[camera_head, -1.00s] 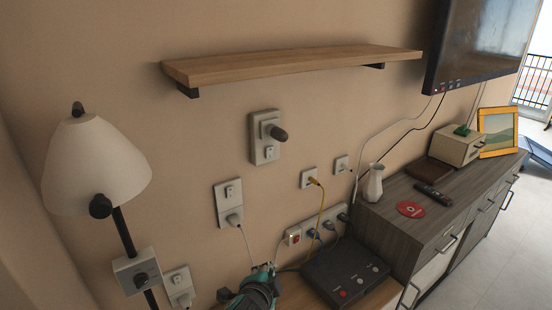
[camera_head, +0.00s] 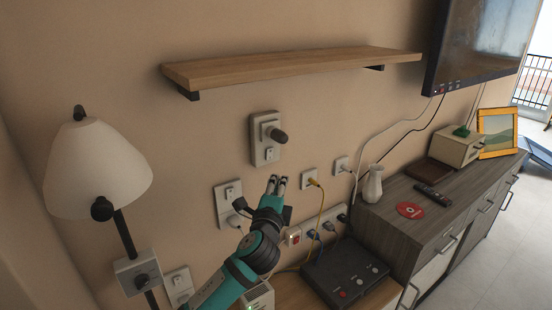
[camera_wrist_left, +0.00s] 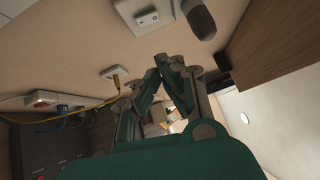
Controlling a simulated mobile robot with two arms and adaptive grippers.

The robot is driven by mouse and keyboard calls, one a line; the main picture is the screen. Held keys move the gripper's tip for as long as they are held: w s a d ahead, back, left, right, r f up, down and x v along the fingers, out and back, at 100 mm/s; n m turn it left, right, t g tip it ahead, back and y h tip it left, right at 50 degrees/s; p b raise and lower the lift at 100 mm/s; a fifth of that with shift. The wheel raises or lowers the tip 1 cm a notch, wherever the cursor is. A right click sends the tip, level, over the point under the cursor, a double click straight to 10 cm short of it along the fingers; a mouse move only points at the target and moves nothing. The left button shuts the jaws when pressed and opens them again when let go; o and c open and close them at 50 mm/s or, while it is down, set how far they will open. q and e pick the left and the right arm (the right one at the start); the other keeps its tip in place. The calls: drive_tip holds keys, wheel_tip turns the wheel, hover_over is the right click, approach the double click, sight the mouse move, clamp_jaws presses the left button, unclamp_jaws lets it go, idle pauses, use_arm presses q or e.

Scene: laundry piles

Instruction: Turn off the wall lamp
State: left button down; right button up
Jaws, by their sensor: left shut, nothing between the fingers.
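A wall lamp (camera_head: 274,133) with a dark cylindrical head sits on a pale wall plate under the shelf. A small switch (camera_head: 269,153) is on the lower part of that plate. In the left wrist view the switch (camera_wrist_left: 147,19) and the dark lamp head (camera_wrist_left: 199,19) show at the top. My left gripper (camera_head: 277,181) is shut and empty, just below the plate and apart from it in the picture. Its fingers (camera_wrist_left: 168,62) close together in the wrist view. My right gripper is not in view.
A wooden shelf (camera_head: 290,64) is above the lamp. A floor lamp (camera_head: 97,165) with a white shade stands at the left. A black box (camera_head: 345,277), cables and sockets lie to the right of my arm. A white vase (camera_head: 373,184) stands on the dark cabinet (camera_head: 392,213).

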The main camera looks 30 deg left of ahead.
sight(270, 154)
use_arm(q)
drive_tip(key=shift+w+a+r+p, duration=0.2)
drive_tip(key=shift+w+a+p, duration=0.35)
drive_tip(key=shift+w+a, duration=0.75)
drive_tip(key=shift+w+a+r+p, duration=0.2)
drive_tip(key=shift+w+a+p, duration=0.3)
drive_tip(key=shift+w+a, duration=0.8)
drive_tip(key=shift+w+a+r+p, duration=0.2)
drive_tip(key=shift+w+a+p, duration=0.45)
drive_tip(key=shift+w, duration=1.15)
drive_tip(key=shift+a, duration=0.1)
drive_tip(key=shift+w+a+r, duration=0.1)
drive_tip(key=shift+a+r, duration=0.15)
drive_tip(key=shift+f, duration=0.1)
